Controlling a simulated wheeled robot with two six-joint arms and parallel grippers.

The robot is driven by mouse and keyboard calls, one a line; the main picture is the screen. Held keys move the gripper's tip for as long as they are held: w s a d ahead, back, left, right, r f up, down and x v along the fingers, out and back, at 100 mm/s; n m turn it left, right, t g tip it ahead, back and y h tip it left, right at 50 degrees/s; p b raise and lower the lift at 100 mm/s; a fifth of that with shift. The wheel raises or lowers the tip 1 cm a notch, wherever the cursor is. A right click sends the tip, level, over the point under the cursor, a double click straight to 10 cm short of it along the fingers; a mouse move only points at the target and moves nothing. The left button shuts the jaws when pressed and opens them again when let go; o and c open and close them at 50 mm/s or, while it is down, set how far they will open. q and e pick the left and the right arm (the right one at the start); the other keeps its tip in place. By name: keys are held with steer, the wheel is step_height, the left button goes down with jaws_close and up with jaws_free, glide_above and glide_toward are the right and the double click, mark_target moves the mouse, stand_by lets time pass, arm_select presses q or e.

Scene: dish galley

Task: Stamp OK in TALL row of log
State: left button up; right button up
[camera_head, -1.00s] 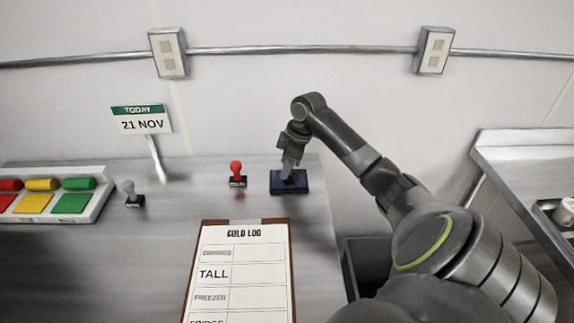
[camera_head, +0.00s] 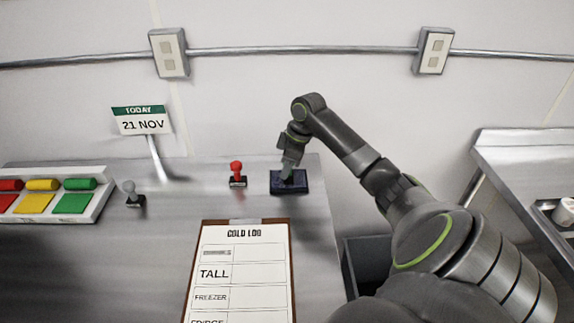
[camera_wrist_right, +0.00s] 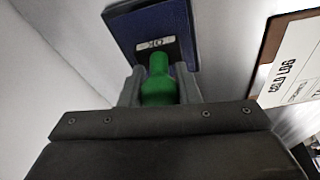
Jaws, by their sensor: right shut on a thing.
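My right gripper (camera_head: 289,172) is shut on a green-handled stamp and holds it at the dark blue ink pad (camera_head: 302,187). In the right wrist view the green stamp (camera_wrist_right: 158,85) sits between both fingers, with an OK label on its base, over the blue pad (camera_wrist_right: 176,22). I cannot tell whether the stamp face touches the pad. The cold log (camera_head: 258,275) lies on a brown clipboard in front of the pad. Its TALL row (camera_head: 258,273) is blank, second from the top. The log's edge also shows in the right wrist view (camera_wrist_right: 292,65). My left gripper is not in view.
A red-handled stamp (camera_head: 237,174) stands left of the pad, and a grey-handled stamp (camera_head: 131,194) stands farther left. A TODAY 21 NOV sign (camera_head: 142,121) stands behind. A tray with red, yellow and green pieces (camera_head: 98,205) is at far left. A dark bin (camera_head: 368,262) sits right of the counter.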

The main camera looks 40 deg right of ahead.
steer(key=shift+s+f+p, duration=0.1)
steer(key=shift+p, duration=0.2)
stand_by(1.1)
step_height(320, 180, up, 7)
steer(key=p, duration=0.8)
stand_by(0.3)
